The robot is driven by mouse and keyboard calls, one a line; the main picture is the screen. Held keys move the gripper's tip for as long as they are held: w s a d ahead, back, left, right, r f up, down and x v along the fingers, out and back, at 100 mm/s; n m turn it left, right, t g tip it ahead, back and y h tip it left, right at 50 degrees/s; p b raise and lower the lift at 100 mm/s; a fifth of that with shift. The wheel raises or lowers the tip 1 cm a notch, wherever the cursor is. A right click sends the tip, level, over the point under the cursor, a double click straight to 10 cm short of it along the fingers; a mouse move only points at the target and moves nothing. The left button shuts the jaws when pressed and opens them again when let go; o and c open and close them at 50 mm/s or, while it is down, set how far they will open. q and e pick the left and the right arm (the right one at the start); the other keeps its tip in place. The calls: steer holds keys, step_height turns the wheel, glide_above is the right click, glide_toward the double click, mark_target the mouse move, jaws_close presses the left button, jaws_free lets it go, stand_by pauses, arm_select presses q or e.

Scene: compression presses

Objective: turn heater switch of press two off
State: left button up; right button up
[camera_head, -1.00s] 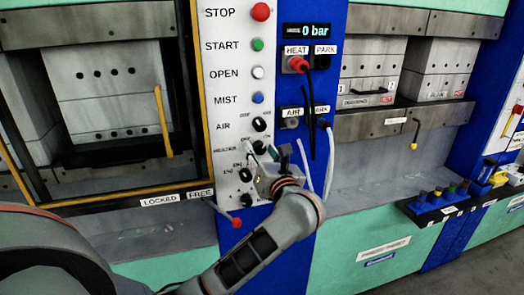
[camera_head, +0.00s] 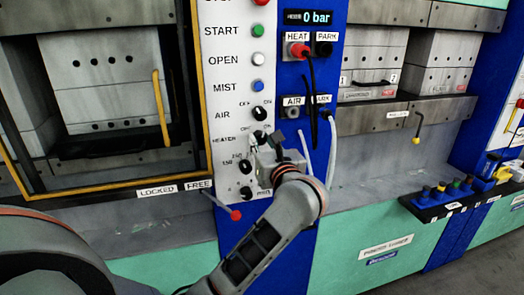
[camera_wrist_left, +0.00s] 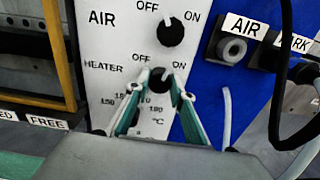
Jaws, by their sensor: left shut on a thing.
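The heater switch (camera_wrist_left: 158,80) is a round black knob between OFF and ON on the white control panel (camera_wrist_left: 110,50). In the head view the heater switch (camera_head: 260,137) is partly hidden by my left gripper (camera_head: 264,145). In the left wrist view my left gripper (camera_wrist_left: 157,78) has its two green and pale fingers on either side of this knob, shut on it. The knob's exact pointer angle is hard to read. My right gripper is not in view.
The black air knob (camera_wrist_left: 170,32) sits just above, and a temperature knob (camera_head: 246,167) sits below left. A red-tipped lever (camera_head: 235,214) sticks out below the panel. A black cable (camera_head: 313,95) and a white hose (camera_head: 332,150) hang to the right.

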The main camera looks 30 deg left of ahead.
arm_select(q)
steer(key=n+b, duration=0.2)
steer(key=b, duration=0.1)
steer(key=f+n+b, duration=0.1)
steer(key=n+b, duration=0.2)
steer(key=shift+n+b, duration=0.3)
steer(key=shift+b, duration=0.1)
steer(key=shift+r+n+b, duration=0.1)
steer(key=shift+n+b, duration=0.6)
steer(key=shift+b, duration=0.05)
steer(key=shift+r+n+b, duration=0.15)
steer(key=shift+n+b, duration=0.55)
steer(key=shift+n, duration=0.1)
steer(key=shift+r+n+b, duration=0.2)
steer(key=shift+n+b, duration=0.15)
steer(key=shift+n, duration=0.05)
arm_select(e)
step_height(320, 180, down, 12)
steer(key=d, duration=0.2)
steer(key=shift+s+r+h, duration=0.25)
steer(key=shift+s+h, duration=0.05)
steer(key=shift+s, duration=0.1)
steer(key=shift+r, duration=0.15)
arm_select(q)
steer(key=o, duration=1.1)
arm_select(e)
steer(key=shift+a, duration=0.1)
